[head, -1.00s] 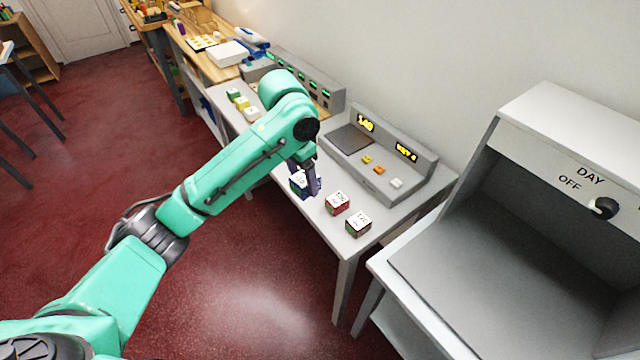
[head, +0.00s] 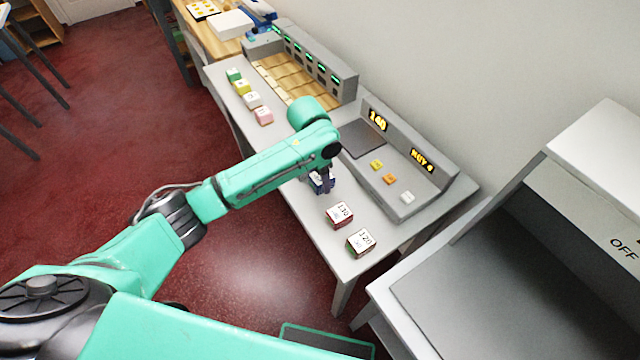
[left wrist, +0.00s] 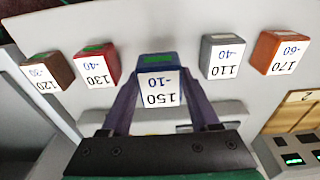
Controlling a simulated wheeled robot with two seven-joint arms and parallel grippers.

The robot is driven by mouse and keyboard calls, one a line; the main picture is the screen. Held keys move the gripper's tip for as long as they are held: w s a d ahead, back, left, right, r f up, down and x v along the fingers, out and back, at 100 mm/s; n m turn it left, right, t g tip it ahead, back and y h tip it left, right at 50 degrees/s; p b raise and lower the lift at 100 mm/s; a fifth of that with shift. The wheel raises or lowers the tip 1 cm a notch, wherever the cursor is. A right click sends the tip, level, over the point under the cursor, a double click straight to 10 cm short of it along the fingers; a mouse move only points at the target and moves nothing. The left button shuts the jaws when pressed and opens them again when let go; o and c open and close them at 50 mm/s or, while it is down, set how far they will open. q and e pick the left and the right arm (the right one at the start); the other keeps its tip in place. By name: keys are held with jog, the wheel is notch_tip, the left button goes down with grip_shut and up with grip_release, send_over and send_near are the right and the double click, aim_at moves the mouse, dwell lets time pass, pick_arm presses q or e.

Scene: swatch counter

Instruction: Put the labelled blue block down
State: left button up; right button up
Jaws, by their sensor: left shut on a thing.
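The blue block (left wrist: 158,88) has a white label reading 150 and -10 and a green patch. My left gripper (left wrist: 158,78) is shut on it, one finger on each side. In the head view the left gripper (head: 322,182) and the partly hidden blue block (head: 319,180) are over the white table (head: 312,218). They are in line with a red block (head: 340,213) and a brown block (head: 361,241). I cannot tell whether the blue block touches the table. My right gripper is not in view.
A grey console (head: 410,170) with a dark pad and small buttons borders the table's wall side. Several coloured blocks, one pink (head: 264,116), stand farther back.

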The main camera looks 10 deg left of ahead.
aim_at(320, 188)
pick_arm(q)
jog(key=f, duration=0.4)
jog(key=shift+s+a, duration=0.1)
jog(key=shift+s, duration=0.1)
jog(key=shift+f, duration=0.15)
jog(key=o, duration=1.4)
jog(key=shift+w, duration=0.1)
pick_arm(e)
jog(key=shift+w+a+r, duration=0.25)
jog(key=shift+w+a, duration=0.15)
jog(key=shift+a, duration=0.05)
pick_arm(q)
jog(key=r, duration=0.8)
jog(key=s+a+r+b, duration=0.1)
jog(key=r, duration=0.3)
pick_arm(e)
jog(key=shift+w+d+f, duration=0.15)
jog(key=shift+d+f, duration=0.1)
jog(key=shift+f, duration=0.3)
